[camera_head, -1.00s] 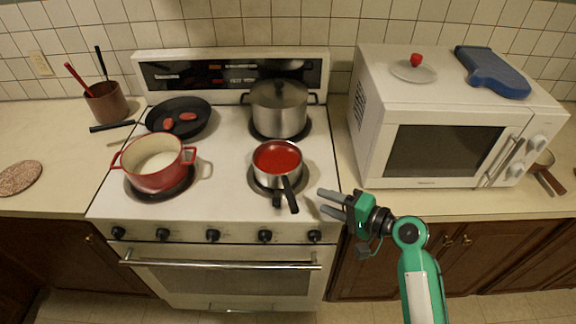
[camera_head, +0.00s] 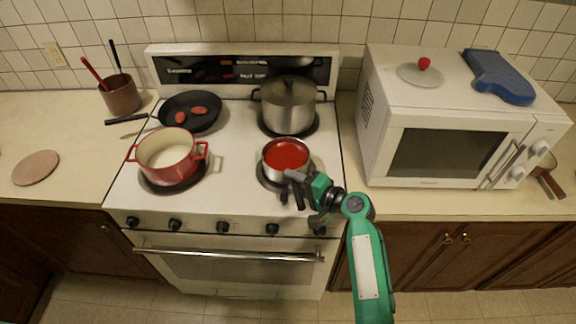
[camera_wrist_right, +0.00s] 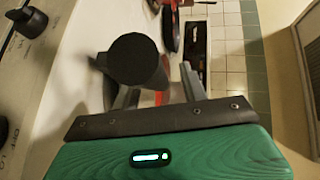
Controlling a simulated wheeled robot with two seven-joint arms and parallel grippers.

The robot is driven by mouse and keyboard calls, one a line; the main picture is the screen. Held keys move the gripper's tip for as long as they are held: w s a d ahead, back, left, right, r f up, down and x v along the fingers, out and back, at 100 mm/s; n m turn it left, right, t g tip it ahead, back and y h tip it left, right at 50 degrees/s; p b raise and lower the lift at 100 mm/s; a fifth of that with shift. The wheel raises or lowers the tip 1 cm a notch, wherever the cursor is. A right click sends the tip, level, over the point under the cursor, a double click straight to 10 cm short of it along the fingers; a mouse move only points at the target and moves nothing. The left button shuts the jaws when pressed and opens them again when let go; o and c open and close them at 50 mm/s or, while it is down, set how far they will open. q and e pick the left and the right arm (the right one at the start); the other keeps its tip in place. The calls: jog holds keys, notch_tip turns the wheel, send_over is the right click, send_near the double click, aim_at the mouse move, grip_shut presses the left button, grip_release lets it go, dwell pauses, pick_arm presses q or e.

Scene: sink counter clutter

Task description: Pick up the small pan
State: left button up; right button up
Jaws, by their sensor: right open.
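The small pan (camera_head: 270,172) is a light metal saucepan with red contents, on the front right burner. Its dark handle (camera_head: 300,196) points toward the stove's front edge and is partly hidden by my gripper. My right gripper (camera_head: 293,180) is open at the handle, just off the pan's front right side. In the right wrist view the round end of the handle (camera_wrist_right: 132,58) shows between the two fingers of my gripper, large and close; I cannot tell whether they touch it. My left gripper is not in view.
A lidded steel pot (camera_head: 288,108) stands behind the small pan. A red pot (camera_head: 165,170) is on the front left burner and a black frying pan (camera_head: 205,122) behind it. A microwave (camera_head: 440,150) stands to the right. Stove knobs (camera_head: 272,229) line the front.

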jog(key=shift+a, duration=0.1)
jog(key=shift+f, duration=0.1)
grip_shut()
dwell(0.3)
